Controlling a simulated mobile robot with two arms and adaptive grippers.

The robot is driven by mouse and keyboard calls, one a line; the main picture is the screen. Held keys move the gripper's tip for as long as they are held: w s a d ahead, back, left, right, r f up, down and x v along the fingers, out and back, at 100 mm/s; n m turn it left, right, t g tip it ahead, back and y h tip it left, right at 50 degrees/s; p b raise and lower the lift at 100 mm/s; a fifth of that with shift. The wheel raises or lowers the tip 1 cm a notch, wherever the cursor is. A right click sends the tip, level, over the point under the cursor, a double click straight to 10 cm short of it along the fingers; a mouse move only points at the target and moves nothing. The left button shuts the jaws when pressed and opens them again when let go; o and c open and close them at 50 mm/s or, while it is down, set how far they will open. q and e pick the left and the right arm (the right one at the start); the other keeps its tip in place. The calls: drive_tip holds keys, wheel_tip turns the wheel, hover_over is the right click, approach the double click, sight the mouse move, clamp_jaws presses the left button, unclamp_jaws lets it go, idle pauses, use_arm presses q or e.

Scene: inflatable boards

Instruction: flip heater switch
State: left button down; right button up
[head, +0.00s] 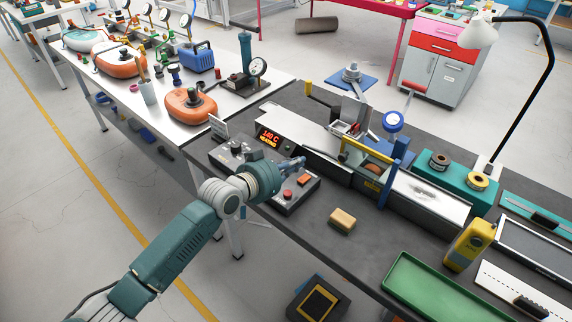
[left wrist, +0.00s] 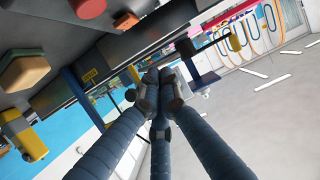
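A dark control box (head: 268,185) lies on the grey workbench, with a black knob, a round red button (head: 288,194) and an orange rocker switch (head: 305,180). No readable label tells me which control is the heater's. A display (head: 270,138) behind it glows orange-red and seems to read 140 C. My left gripper (head: 299,162) hangs above the box, behind the rocker switch in the picture, and hides part of the panel. In the left wrist view, the left gripper's fingertips (left wrist: 159,92) are together with nothing seen between them. My right gripper is out of view.
A clamp rig with a yellow handle (head: 367,158) stands behind. A green tray (head: 433,287) is at the front right. A white table (head: 160,98) with orange devices stands to the left.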

use_arm(q)
drive_tip(key=v, duration=0.5)
drive_tip(key=shift+r, duration=0.15)
